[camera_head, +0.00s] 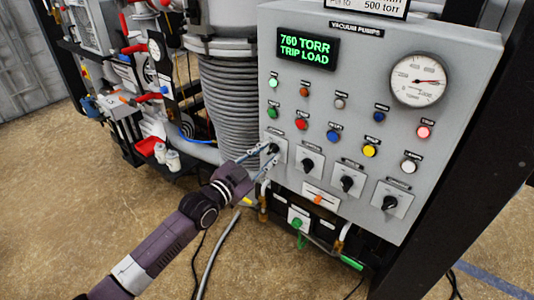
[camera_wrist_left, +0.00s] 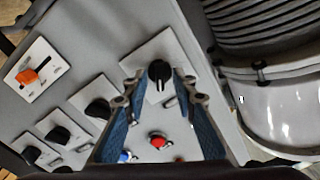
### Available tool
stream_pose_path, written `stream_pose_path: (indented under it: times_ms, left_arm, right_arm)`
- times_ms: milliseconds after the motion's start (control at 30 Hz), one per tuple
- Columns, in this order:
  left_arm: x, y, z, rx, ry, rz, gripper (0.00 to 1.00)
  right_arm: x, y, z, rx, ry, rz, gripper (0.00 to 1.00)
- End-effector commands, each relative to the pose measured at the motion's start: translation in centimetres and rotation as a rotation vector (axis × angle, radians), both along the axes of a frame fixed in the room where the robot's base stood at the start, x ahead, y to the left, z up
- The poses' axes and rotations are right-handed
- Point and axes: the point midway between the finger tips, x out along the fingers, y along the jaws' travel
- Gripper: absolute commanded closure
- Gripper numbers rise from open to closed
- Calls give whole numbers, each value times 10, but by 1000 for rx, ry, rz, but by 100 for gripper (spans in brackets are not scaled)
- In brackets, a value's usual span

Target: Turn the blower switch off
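A grey control panel (camera_head: 350,110) carries a row of black rotary knobs on white plates. The leftmost knob (camera_head: 274,149) is at the fingertips of my left gripper (camera_head: 270,157). In the left wrist view this knob (camera_wrist_left: 159,74) shows between the two blue-padded fingertips of the open left gripper (camera_wrist_left: 160,88), with a gap on each side. The other knobs are a second (camera_head: 308,164), a third (camera_head: 347,184) and a fourth (camera_head: 390,203). The labels are too small to read, so I cannot tell which knob is the blower switch. My right gripper is not in view.
A lit display (camera_head: 307,50) reads 760 TORR TRIP LOAD. Several coloured buttons and lamps sit above the knobs, with a round gauge (camera_head: 418,80) at upper right. An orange-handled switch (camera_head: 319,198) is below. A ribbed grey hose (camera_head: 228,98) stands left of the panel.

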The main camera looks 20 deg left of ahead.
Motion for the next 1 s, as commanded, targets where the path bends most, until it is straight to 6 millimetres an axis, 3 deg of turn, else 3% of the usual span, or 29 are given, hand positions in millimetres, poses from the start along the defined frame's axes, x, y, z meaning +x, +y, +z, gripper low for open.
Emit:
stream_pose_path:
  times_ms: [100,333,733,1000]
  left_arm:
    - [0,0,0,0,0,0,77]
    - [0,0,0,0,0,0,100]
    - [0,0,0,-29,11,0,100]
    - [0,1,0,-166,62,1,100]
  right_arm:
    - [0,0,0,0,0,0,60]
    - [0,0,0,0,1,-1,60]
    - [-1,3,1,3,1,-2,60]
    - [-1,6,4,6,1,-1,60]
